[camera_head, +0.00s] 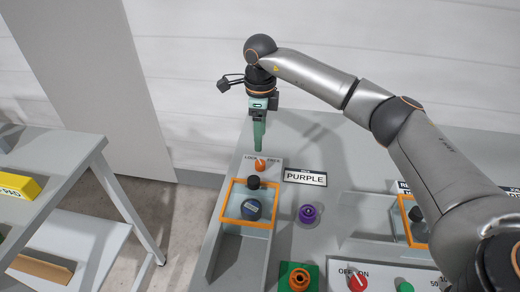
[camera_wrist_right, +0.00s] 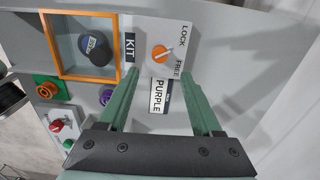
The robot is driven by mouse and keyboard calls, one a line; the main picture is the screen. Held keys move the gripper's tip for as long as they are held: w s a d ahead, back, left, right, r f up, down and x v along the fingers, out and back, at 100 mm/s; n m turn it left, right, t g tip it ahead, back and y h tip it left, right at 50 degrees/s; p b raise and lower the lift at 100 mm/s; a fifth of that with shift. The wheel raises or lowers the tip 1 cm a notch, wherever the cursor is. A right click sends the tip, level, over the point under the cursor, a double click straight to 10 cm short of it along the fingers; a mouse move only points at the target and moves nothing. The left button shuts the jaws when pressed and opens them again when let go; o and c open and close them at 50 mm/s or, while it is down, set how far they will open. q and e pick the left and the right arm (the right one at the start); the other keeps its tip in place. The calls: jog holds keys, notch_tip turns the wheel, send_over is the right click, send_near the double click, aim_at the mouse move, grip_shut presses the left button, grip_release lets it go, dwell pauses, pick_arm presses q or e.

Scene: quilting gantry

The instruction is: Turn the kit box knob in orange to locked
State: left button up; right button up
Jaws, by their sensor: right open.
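The orange kit box knob (camera_head: 261,164) sits on a light plate (camera_head: 271,176) at the back of the kit box, which has an orange frame (camera_head: 225,200). In the right wrist view the knob (camera_wrist_right: 160,54) shows a white pointer mark between the printed words LOCK and FREE; which word it points to is hard to tell. My right gripper (camera_head: 259,144) points down above the knob, apart from it. In the right wrist view its two green fingers (camera_wrist_right: 157,80) are spread with nothing between them. My left gripper is not in view.
A PURPLE sign (camera_head: 305,177) stands right of the knob. A purple knob (camera_head: 308,214), a green-based orange fitting (camera_head: 299,279) and a red switch (camera_head: 357,282) are nearer. A dark round item (camera_head: 250,210) shows within the orange frame. The bench behind the sign is clear.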

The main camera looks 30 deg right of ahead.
notch_tip(320, 180, up, 4)
jog(key=shift+f, duration=0.2)
dwell(0.5)
